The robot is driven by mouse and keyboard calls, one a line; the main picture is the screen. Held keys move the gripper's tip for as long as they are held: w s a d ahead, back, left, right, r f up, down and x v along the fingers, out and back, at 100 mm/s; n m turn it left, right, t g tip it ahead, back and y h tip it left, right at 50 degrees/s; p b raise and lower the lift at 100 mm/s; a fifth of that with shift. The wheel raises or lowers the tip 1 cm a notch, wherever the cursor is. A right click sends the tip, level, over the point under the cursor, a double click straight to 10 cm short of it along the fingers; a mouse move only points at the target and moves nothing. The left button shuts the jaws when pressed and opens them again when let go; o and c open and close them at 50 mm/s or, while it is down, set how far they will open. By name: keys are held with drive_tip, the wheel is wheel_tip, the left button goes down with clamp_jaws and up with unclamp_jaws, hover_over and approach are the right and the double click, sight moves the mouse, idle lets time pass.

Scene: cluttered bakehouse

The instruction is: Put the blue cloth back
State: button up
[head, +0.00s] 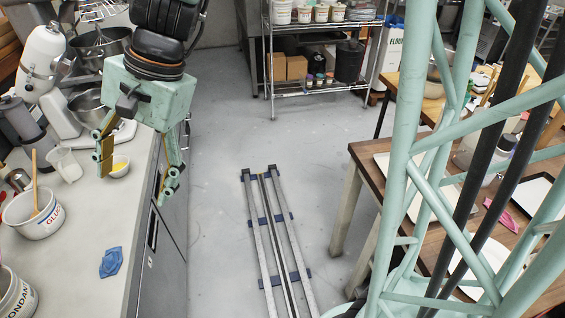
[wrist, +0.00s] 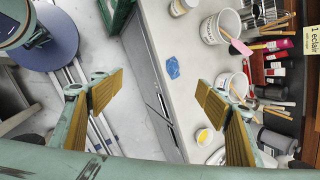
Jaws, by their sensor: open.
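The blue cloth (head: 111,262) lies crumpled on the grey counter, near its front edge, at the lower left of the head view. It also shows in the wrist view (wrist: 172,68), on the counter beyond my fingers. My gripper (head: 138,172) is above the counter's edge, farther back than the cloth, with its fingers spread and nothing between them. In the wrist view my gripper (wrist: 158,98) is open, and the cloth appears above the gap between the fingertips, well apart from them.
A white glaze tub (head: 35,222) with a wooden spoon stands left of the cloth. A yellow-filled bowl (head: 119,166), a clear jug (head: 65,164) and a mixer (head: 42,62) stand farther back. A wooden table (head: 368,160) stands right, behind my frame. Counter around the cloth is clear.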

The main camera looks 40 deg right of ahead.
drive_tip(key=s+d+r+n+t+h, duration=0.1)
drive_tip(key=s+d+r+n, duration=0.3)
drive_tip(key=s+d, duration=0.6)
drive_tip(key=s+d+r+n+t+h, duration=0.1)
drive_tip(key=s+d+r+n+h, duration=0.3)
drive_tip(key=s+d, duration=0.6)
drive_tip(key=s+r+n, duration=0.1)
drive_tip(key=s+r, duration=0.1)
drive_tip(key=s, duration=0.1)
drive_tip(key=shift+s+d+r+t, duration=0.25)
drive_tip(key=shift+s+r+t, duration=0.05)
drive_tip(key=shift+r+t, duration=0.1)
drive_tip(key=shift+w, duration=0.1)
